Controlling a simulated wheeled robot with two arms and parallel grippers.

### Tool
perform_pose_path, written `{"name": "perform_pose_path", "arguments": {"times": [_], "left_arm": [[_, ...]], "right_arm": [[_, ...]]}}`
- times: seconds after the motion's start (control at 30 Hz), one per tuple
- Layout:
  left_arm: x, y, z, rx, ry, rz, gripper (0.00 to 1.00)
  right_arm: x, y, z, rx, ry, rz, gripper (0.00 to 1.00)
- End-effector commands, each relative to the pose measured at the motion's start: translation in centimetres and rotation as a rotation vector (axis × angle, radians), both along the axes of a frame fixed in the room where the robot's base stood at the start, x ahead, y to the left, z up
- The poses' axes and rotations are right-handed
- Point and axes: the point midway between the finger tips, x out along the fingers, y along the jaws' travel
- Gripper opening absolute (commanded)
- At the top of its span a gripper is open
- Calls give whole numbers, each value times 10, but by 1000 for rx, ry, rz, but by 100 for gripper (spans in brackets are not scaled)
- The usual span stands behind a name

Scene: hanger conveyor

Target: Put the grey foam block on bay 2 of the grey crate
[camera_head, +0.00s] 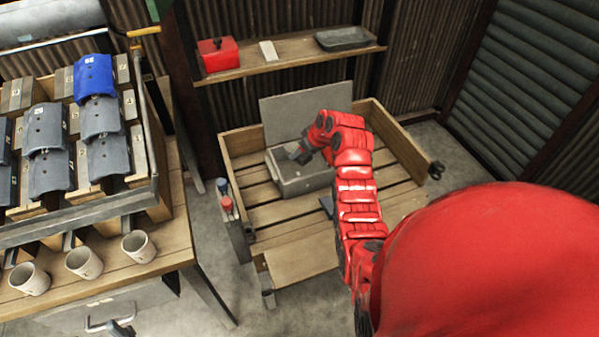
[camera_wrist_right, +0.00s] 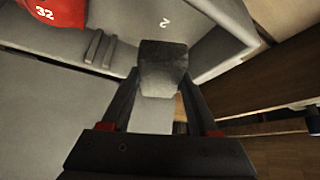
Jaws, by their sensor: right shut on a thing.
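The grey crate (camera_head: 306,184) sits on the slatted wooden cart, with a grey panel (camera_head: 300,117) standing upright behind it. My right gripper (camera_head: 297,156) is at the crate, its arm reaching in from the lower right. In the right wrist view, my right gripper (camera_wrist_right: 161,75) is shut on the grey foam block (camera_wrist_right: 162,66), held between the fingertips. The crate's pale surface (camera_wrist_right: 208,28) lies beyond the block, with a white 2 marked near it. I cannot tell whether the block touches the crate. My left gripper is not in clear view.
A red item (camera_wrist_right: 58,10) marked 32 is at the wrist view's top left. The wooden cart (camera_head: 240,141) has raised side boards. A shelf (camera_head: 285,52) stands behind. A rack of grey and blue pieces (camera_head: 95,78) and several cups (camera_head: 84,262) are at left.

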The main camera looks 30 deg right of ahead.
Motion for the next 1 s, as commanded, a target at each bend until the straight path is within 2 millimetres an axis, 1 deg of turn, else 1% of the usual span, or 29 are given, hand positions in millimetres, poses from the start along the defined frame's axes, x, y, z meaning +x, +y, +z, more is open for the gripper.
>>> {"name": "perform_pose_path", "arguments": {"times": [0.03, 0.13, 0.27, 0.5, 0.57, 0.77, 0.9, 0.93, 1.0], "left_arm": [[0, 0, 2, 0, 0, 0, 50], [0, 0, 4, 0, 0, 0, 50], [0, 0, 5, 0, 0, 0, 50], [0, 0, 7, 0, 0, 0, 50], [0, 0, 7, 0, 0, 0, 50], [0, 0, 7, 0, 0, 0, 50], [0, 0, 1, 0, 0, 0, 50], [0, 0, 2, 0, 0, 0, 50], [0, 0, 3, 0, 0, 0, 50]], "right_arm": [[-1, 1, -10, 5, 6, 0, 10], [-2, 2, -30, 4, 8, 0, 10], [0, 1, -42, 1, 2, 0, 10], [-1, 1, -76, 3, 6, 0, 10], [-1, 1, -79, 1, 4, 1, 10], [0, 1, -79, -1, 2, 1, 10], [0, 1, -84, -1, 2, 1, 10], [0, 1, -83, 0, 2, 1, 62], [0, 1, -82, 0, 2, 1, 75]]}}
